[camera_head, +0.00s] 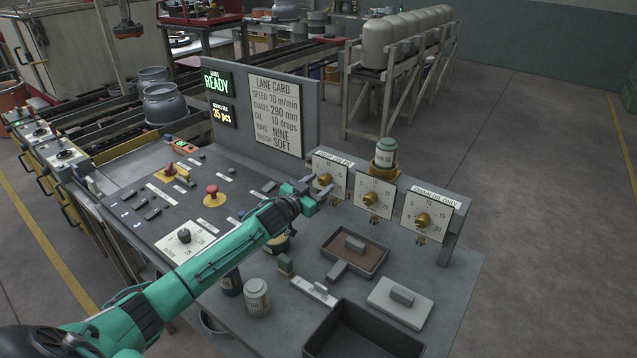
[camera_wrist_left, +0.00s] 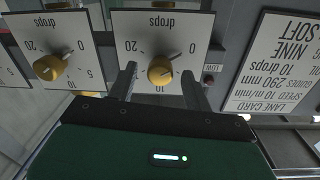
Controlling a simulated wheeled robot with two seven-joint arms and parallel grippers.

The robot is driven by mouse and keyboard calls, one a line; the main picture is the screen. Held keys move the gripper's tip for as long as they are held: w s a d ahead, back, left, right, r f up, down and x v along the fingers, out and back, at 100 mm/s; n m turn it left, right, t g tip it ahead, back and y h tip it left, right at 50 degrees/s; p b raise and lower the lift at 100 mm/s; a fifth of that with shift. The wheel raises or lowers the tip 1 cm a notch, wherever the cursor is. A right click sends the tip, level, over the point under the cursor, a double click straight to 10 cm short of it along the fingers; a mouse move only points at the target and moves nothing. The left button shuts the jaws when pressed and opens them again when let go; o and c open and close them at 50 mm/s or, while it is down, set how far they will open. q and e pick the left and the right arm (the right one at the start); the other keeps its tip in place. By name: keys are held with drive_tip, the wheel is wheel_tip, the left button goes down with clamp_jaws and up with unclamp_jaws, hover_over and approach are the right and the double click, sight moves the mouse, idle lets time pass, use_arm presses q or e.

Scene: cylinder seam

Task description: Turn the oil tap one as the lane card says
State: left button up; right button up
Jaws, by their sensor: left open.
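The leftmost dial plate carries a yellow knob (camera_head: 325,180), which also shows in the left wrist view (camera_wrist_left: 160,70). There its pointer aims to the upper right, on the 0 side of the upside-down drops scale. My left gripper (camera_head: 306,190) is open in front of this dial. In the left wrist view its fingers (camera_wrist_left: 163,88) stand on either side of the knob, with gaps. The lane card (camera_head: 275,113) reads oil 10 drops; it is upside down in the left wrist view (camera_wrist_left: 273,62). My right gripper is not in view.
Two similar dials, middle (camera_head: 371,198) and right (camera_head: 423,220), stand beside it. A green-topped oil jar (camera_head: 385,153) sits above the middle one. A brown tray (camera_head: 381,262), a white block (camera_head: 401,305) and a dark bin (camera_head: 318,342) occupy the bench front. A red button (camera_head: 212,189) is left.

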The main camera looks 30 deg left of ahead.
use_arm(q)
drive_tip(key=shift+w, duration=0.15)
drive_tip(key=c, duration=1)
drive_tip(key=shift+o, duration=0.2)
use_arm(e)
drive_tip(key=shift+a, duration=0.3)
